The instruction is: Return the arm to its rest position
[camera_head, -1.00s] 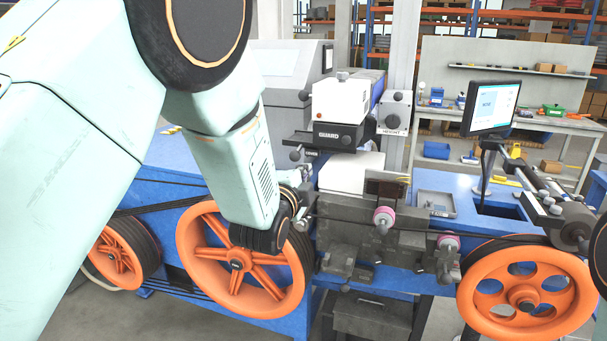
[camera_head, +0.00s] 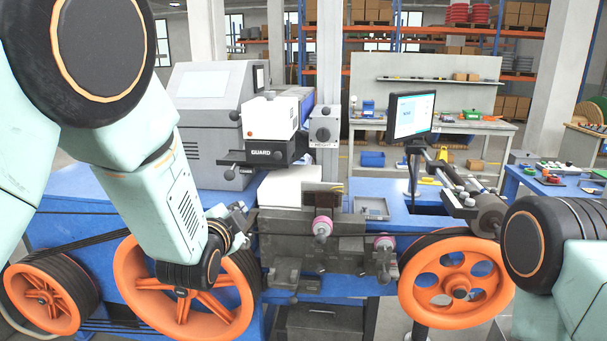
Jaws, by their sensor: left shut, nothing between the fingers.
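My left arm comes in from the left, a pale green arm with black joints. Its gripper (camera_head: 236,228) is small and partly hidden behind the wrist. It is shut and empty, in front of the machine's grey central block (camera_head: 285,228), beside the large orange pulley (camera_head: 183,308). I cannot tell if it touches anything. My right arm shows at the lower right as a black joint and pale green links.
The blue machine bench (camera_head: 385,210) carries a white guard box (camera_head: 270,118), a monitor (camera_head: 411,115) and pink rollers (camera_head: 322,227). Another orange pulley (camera_head: 457,292) stands at the right, a smaller one (camera_head: 42,297) at the far left. A workbench (camera_head: 470,127) and shelves stand behind.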

